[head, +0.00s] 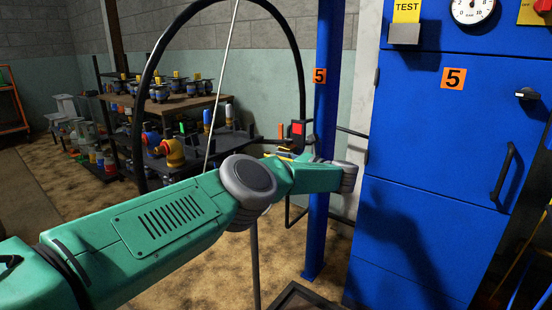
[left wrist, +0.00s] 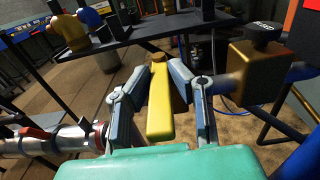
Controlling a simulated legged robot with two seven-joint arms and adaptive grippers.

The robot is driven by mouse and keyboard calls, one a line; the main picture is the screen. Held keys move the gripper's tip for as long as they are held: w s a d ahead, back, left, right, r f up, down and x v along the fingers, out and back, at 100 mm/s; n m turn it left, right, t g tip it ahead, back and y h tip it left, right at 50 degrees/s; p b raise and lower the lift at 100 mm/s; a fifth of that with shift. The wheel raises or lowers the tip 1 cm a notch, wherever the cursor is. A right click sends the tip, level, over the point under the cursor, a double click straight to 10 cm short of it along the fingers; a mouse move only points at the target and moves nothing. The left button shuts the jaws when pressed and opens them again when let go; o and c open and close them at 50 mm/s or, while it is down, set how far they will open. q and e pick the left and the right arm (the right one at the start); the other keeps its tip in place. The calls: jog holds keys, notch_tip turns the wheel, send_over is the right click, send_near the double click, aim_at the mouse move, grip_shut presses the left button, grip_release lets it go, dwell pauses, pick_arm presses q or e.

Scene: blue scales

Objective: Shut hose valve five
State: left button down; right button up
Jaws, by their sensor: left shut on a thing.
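A yellow lever handle (left wrist: 160,105), apparently that of the hose valve, stands between the fingers of my left gripper (left wrist: 158,88) in the left wrist view. The gripper is shut on it, with one finger on each side. The handle points away from the wrist. The valve body beneath is hidden by the handle and fingers. In the head view my left arm reaches to the blue post (head: 326,120), which carries an orange label 5 (head: 319,75). The fingers and the handle's grip are not clear there. My right gripper is not in view.
A blue cabinet (head: 420,190) marked 5 stands right of the post. A black hose (head: 302,75) arches over my arm. A shelf table (head: 185,105) with several fittings is behind. In the wrist view a brass block (left wrist: 255,68) is at right and a silver pipe (left wrist: 65,140) at left.

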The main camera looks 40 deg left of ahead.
pick_arm(q)
jog(key=shift+w+r, duration=0.2)
jog(key=shift+r, duration=0.1)
jog(key=c, duration=1.5)
grip_release()
jog(key=shift+c, duration=0.2)
jog(key=shift+o, duration=0.3)
jog(key=shift+f, duration=0.15)
notch_tip(320, 180, up, 10)
jog(key=shift+w+a+f, duration=0.1)
jog(key=shift+w, duration=0.05)
